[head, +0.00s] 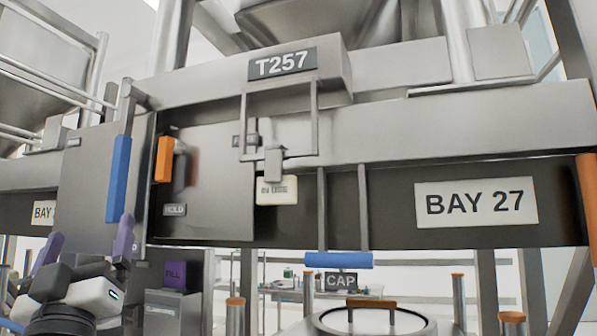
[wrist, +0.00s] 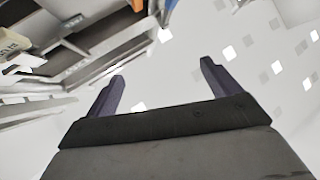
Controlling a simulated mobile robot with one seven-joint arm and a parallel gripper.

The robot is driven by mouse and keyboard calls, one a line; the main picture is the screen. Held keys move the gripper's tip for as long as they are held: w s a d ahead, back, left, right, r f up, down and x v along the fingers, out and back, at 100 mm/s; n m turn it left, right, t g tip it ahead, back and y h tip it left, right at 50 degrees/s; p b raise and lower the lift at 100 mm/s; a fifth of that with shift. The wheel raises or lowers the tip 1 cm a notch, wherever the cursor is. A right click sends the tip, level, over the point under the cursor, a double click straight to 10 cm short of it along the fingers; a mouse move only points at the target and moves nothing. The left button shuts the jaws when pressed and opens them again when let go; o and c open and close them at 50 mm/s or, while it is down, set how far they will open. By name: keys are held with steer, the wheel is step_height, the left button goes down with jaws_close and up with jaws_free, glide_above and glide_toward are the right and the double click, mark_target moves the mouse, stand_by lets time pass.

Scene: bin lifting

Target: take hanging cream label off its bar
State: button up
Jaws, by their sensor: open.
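The cream label (head: 277,190) hangs in the middle of the head view, below a small grey clip (head: 274,163) on a thin rectangular metal bar frame (head: 317,120). Its print is too small to read surely. My gripper (head: 91,228) is at the lower left of the head view, left of the label and lower in the picture, with its purple fingers apart. The wrist view shows the same gripper (wrist: 162,68) open with nothing between the fingers. A cream piece with dark print (wrist: 12,46) shows at that view's left edge; I cannot tell whether it is the label.
A blue horizontal grip (head: 338,260) hangs below on two rods. A BAY 27 sign (head: 476,202) is at the right. A round lidded drum (head: 372,322) stands below.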

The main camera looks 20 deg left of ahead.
mark_target(275, 187)
steer(key=w+d+r+m+g+h+p, duration=0.3)
steer(key=w+d+r+m+h, duration=0.85)
steer(key=h, duration=0.65)
steer(key=s+d+r+m+g+p, duration=0.1)
steer(key=s+d+r+m+g, duration=0.15)
steer(key=s+d+g, duration=0.35)
steer(key=shift+n, duration=0.4)
steer(key=x, duration=0.2)
steer(key=d+p+x, duration=0.1)
steer(key=x, duration=0.2)
steer(key=r+x, duration=0.1)
steer(key=x, duration=0.2)
steer(key=shift+w+d+p, duration=0.15)
steer(key=shift+w+p, duration=0.2)
steer(key=shift+w, duration=0.05)
steer(key=shift+t, duration=0.3)
steer(key=shift+d+p+x, duration=0.2)
steer(key=shift+p+x, duration=0.4)
steer(key=shift+x, duration=0.9)
steer(key=shift+d+p+x, duration=0.2)
steer(key=shift+p+x, duration=0.4)
steer(key=shift+x, duration=0.9)
steer(key=shift+f, duration=0.2)
steer(key=shift+s, duration=0.1)
steer(key=shift+c, duration=0.4)
steer(key=c, duration=0.9)
